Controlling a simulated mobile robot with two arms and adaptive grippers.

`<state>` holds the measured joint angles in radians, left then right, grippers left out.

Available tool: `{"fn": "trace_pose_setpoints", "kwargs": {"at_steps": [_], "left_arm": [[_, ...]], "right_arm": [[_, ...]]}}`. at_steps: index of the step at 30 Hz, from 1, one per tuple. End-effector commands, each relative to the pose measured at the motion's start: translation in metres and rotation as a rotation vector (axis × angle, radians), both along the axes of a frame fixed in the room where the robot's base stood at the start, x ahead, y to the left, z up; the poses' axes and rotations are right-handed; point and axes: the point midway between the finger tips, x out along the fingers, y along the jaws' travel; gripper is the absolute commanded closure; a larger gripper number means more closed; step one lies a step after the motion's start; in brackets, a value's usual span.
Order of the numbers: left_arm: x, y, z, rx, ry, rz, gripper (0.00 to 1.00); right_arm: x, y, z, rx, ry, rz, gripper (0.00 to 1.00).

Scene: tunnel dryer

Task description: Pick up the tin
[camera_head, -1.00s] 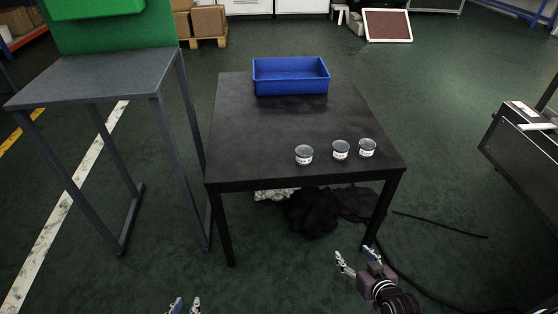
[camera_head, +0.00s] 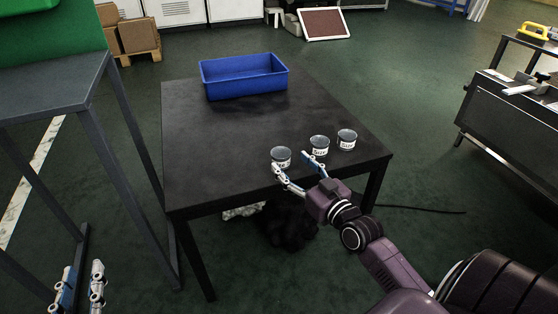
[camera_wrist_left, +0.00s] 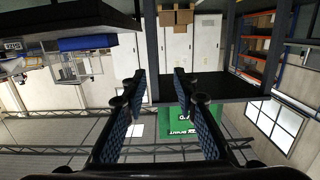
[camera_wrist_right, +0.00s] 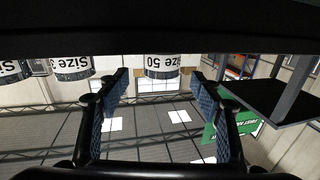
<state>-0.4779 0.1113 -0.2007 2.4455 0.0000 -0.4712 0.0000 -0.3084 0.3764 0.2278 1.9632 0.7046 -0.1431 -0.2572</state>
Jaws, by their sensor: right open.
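Three small tins with dark lids and white labels stand in a row near the front edge of the black table (camera_head: 200,150): a left tin (camera_head: 281,157), a middle tin (camera_head: 319,143) and a right tin (camera_head: 347,139). My right gripper (camera_head: 292,164) is open and empty at the table's front edge, just in front of the left tin. In the right wrist view, which is upside down, a tin labelled "Size 50" (camera_wrist_right: 165,66) shows between the open fingers (camera_wrist_right: 160,82), beyond their tips. My left gripper (camera_head: 84,275) is open and empty, low at the left.
A blue bin (camera_head: 243,85) stands at the back of the table. A grey stand (camera_head: 50,82) with a green board is on the left. Dark cloth (camera_head: 287,225) lies under the table. A dark bench (camera_head: 500,125) stands at the right. The table's middle is clear.

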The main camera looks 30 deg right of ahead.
Motion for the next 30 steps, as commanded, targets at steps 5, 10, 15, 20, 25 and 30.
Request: {"fn": "trace_pose_setpoints", "kwargs": {"at_steps": [5,10,15,20,25,30], "left_arm": [[0.003,-0.003,0.019,-0.024,-0.091,-0.006,0.73],[0.002,-0.007,0.05,-0.06,-0.229,-0.014,0.73],[-0.002,-0.009,0.071,-0.084,-0.323,-0.019,0.73],[-0.003,-0.009,0.078,-0.091,-0.349,-0.021,0.73],[-0.003,-0.009,0.078,-0.091,-0.348,-0.021,0.73],[-0.003,-0.009,0.078,-0.091,-0.347,-0.021,0.73]], "right_arm": [[0.014,0.001,0.0,0.003,-0.002,-0.001,0.4],[0.033,0.001,0.001,0.003,-0.001,-0.001,0.4],[0.048,0.001,0.001,0.001,0.001,-0.001,0.4],[0.052,0.001,0.001,0.0,0.002,0.0,0.4],[0.052,0.001,0.001,0.0,0.002,0.0,0.4],[0.052,0.001,0.001,0.0,0.002,0.0,0.59]]}}
